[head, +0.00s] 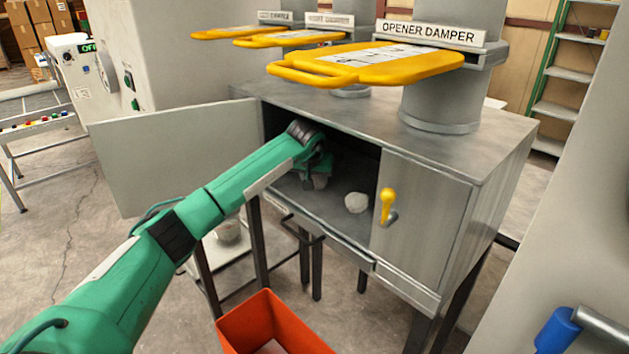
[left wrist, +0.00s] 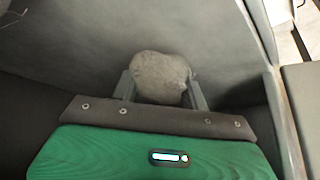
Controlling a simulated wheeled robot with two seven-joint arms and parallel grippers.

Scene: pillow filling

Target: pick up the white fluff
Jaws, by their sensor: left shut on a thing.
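My left gripper (left wrist: 160,92) is inside the open metal cabinet (head: 450,200), shut on a white fluff clump (left wrist: 160,75). In the left wrist view the clump sits between the two fingers and looks greyish in the shade. A second white fluff clump (head: 357,202) lies on the cabinet floor to the right, near the front opening. My right gripper is not in view.
The cabinet's left door (head: 175,150) stands wide open; the right door (head: 425,210) with a yellow handle (head: 387,200) is shut. An orange bin (head: 235,325) stands below in front. Yellow damper plates (head: 390,66) are above the cabinet.

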